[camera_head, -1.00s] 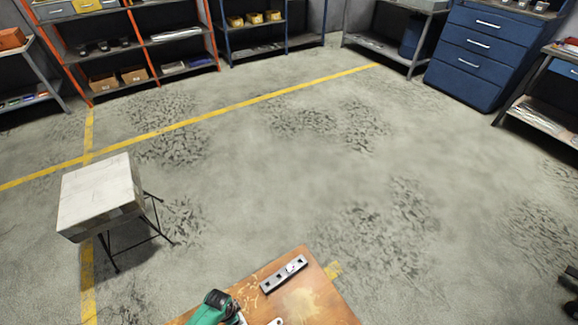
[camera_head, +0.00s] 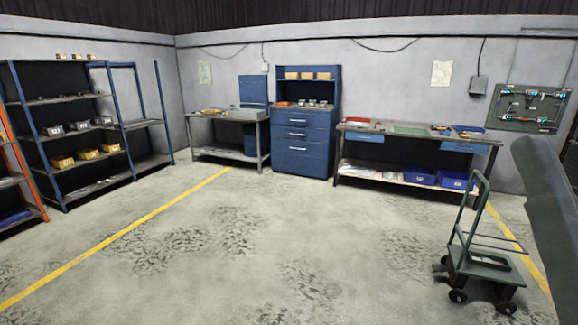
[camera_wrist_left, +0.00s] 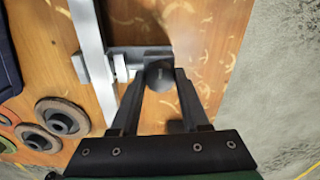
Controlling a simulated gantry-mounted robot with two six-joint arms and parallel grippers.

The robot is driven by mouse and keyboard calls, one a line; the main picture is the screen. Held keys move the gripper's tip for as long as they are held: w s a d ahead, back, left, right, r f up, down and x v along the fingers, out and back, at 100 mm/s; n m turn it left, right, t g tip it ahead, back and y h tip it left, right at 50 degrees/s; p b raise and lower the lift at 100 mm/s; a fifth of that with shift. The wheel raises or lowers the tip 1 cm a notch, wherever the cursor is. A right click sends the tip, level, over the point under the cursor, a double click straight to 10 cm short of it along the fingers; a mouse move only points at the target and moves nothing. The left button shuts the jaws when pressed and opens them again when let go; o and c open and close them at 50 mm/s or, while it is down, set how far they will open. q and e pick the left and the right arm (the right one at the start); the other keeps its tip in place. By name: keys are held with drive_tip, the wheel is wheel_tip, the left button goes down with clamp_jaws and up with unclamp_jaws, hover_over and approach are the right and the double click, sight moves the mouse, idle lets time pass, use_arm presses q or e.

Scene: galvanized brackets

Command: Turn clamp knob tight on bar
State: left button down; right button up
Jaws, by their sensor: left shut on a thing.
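In the left wrist view, my left gripper (camera_wrist_left: 160,80) is shut on a dark round clamp knob (camera_wrist_left: 159,68), with one finger on each side of it. The clamp (camera_wrist_left: 127,52) is a grey metal piece that reaches left from the knob to a pale metal bar (camera_wrist_left: 91,42). The bar runs from the top edge down the picture over a worn wooden tabletop (camera_wrist_left: 225,30). The fingers partly hide the knob, so I cannot tell how tight the clamp sits on the bar. The head view shows neither gripper nor the clamp. My right gripper is in no view.
Several round discs (camera_wrist_left: 62,116) lie on the tabletop left of the bar. The head view shows open concrete floor (camera_head: 215,265), a hand cart (camera_head: 480,262), a blue drawer cabinet (camera_head: 303,140), a workbench (camera_head: 415,141) and shelving (camera_head: 62,100) along the walls.

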use_arm(q)
drive_tip(key=m, duration=0.7)
drive_tip(key=shift+m, duration=0.3)
drive_tip(key=m, duration=0.8)
drive_tip(key=c, duration=0.8)
unclamp_jaws()
drive_tip(key=shift+m, duration=0.7)
drive_tip(key=shift+o, duration=1.2)
